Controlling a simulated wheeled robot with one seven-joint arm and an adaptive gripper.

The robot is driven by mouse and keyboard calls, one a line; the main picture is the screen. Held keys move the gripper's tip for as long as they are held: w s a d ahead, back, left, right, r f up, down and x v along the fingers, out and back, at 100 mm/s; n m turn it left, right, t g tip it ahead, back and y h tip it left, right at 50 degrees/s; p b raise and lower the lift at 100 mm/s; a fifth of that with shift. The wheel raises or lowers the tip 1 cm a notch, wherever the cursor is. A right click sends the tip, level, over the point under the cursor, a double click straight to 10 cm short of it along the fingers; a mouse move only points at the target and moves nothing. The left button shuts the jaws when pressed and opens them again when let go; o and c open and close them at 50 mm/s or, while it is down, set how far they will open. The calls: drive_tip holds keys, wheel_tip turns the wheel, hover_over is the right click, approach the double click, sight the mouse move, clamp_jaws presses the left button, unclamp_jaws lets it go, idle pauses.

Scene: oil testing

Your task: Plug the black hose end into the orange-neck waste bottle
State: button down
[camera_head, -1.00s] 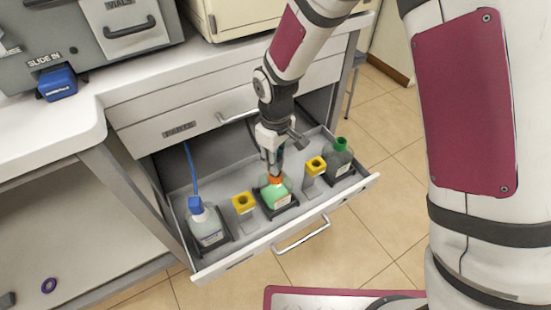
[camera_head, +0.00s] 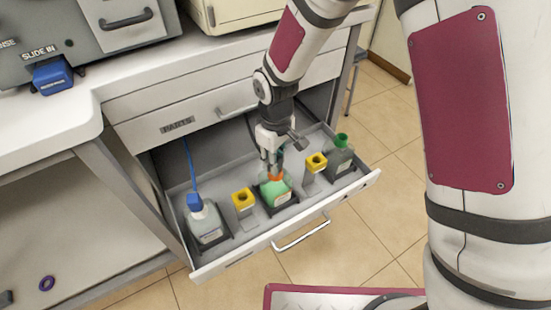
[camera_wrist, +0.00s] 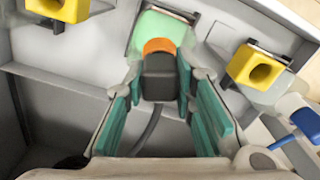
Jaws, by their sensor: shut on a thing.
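The waste bottle (camera_head: 276,194) with green contents stands upright in a black holder in the middle of the open drawer. Its orange neck (camera_head: 275,175) shows just below my gripper (camera_head: 271,160). In the wrist view, my gripper (camera_wrist: 158,82) has its teal fingers on both sides of the black hose end (camera_wrist: 159,76) and is shut on it. The hose end lines up with the orange neck (camera_wrist: 160,46) and appears to meet it; I cannot tell how deep it sits. The black hose (camera_wrist: 146,132) trails back between the fingers.
The drawer (camera_head: 330,205) also holds a blue-capped bottle (camera_head: 208,228) with a blue hose, two yellow holders (camera_head: 243,198) (camera_head: 316,162) flanking the waste bottle, and a green-necked bottle (camera_head: 340,160). The bench (camera_head: 60,125) overhangs at the left.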

drive_tip(key=c, duration=1.2)
unclamp_jaws()
drive_tip(key=shift+c, duration=0.2)
wheel_tip(320, 180, up, 12)
